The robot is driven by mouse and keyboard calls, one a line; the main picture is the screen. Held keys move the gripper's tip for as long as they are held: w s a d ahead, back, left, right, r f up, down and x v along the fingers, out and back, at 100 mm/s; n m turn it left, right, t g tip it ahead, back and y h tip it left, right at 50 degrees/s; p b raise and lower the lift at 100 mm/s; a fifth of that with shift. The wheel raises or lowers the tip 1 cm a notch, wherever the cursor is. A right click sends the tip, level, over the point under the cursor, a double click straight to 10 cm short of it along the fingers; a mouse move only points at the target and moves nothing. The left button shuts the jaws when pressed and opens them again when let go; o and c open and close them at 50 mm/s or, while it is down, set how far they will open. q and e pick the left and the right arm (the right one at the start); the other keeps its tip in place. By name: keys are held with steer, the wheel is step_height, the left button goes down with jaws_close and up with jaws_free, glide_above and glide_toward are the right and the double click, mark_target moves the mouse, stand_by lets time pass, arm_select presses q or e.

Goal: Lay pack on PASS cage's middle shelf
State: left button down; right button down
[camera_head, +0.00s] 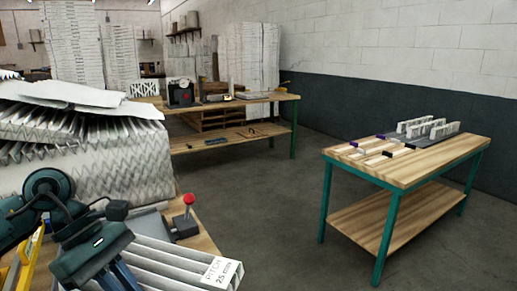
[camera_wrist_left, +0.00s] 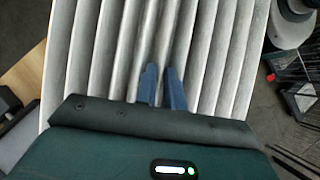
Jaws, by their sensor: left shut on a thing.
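The pack is a white pleated filter (camera_head: 172,262) with a "PITCH 25 mm" label on its end, at the bottom of the head view. My left gripper (camera_head: 116,276) reaches it from the left. In the left wrist view, its blue fingers (camera_wrist_left: 162,86) are close together, shut on a pleat of the pack (camera_wrist_left: 125,40). The pack fills most of that view, its pleats running away from the gripper. I cannot make out the PASS cage or its middle shelf. My right gripper is not in view.
A wooden bench with a red-knobbed lever (camera_head: 188,202) and a large stack of pleated media (camera_head: 95,155) stand close by. A green-legged table (camera_head: 400,170) is at right, a workbench (camera_head: 235,135) behind. The floor between is clear. A yellow bar (camera_head: 30,258) shows at lower left.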

arm_select(q)
steer(key=f+m+g, duration=0.1)
steer(key=m, duration=0.1)
steer(key=d+f+m+g+y, duration=0.1)
steer(key=m, duration=0.2)
steer(key=f+m+g+y, duration=0.1)
steer(key=m, duration=0.1)
steer(key=shift+w+d+m, duration=0.3)
steer(key=shift+d, duration=0.05)
steer(key=m+y, duration=0.1)
steer(key=f+m+g+y, duration=0.1)
steer(key=m, duration=0.1)
steer(key=shift+m, duration=0.3)
steer(key=m, duration=0.1)
steer(key=m+y, duration=0.2)
steer(key=shift+w+a+f+g, duration=0.2)
steer(key=shift+a+f+g, duration=0.05)
steer(key=shift+f+g, duration=0.05)
